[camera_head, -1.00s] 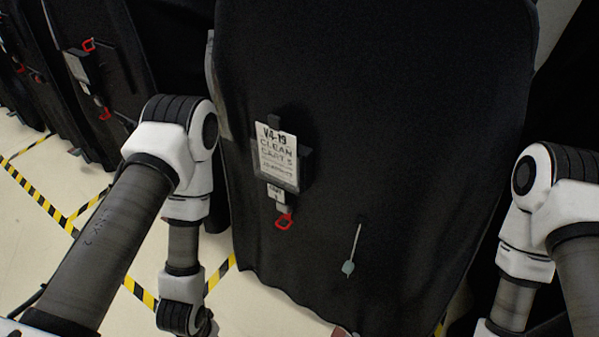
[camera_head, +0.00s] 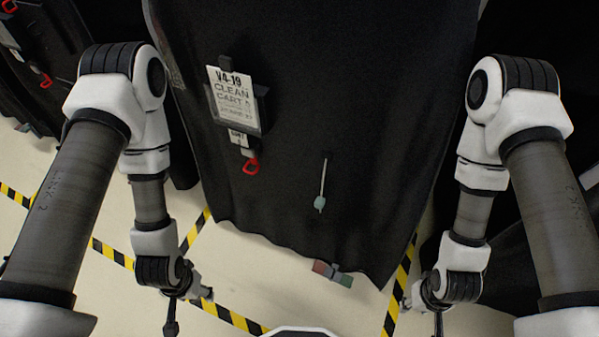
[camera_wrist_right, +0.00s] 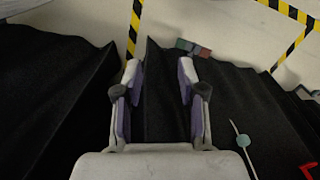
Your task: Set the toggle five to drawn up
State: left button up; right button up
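The toggle (camera_head: 320,202) is a small grey-teal piece on a pale cord (camera_head: 323,175), hanging low on the front of the black cart cover (camera_head: 330,90). It sits near the cord's lower end. The toggle also shows at the lower right of the right wrist view (camera_wrist_right: 243,141). My right gripper (camera_wrist_right: 155,82) is open and empty in front of the cover, with the toggle to the side of its fingers. My left gripper (camera_head: 189,310) is at the lower left of the head view, its fingers spread, with nothing seen between them. Neither gripper touches the toggle.
A card reading "V4-19 CLEAN CART" (camera_head: 232,98) hangs on the cover, with a red ring (camera_head: 251,166) below it. A red and green piece (camera_head: 332,273) is at the hem. Yellow-black tape (camera_head: 235,318) marks the floor. Another covered cart (camera_head: 75,40) stands left.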

aim_at(319, 203)
jog(key=k+j+u, duration=0.1)
jog(key=j, duration=0.3)
jog(key=k+j+u, duration=0.15)
jog(key=j, duration=0.25)
jog(key=k+j+u, duration=0.1)
jog(key=j, duration=0.3)
jog(key=k, duration=0.05)
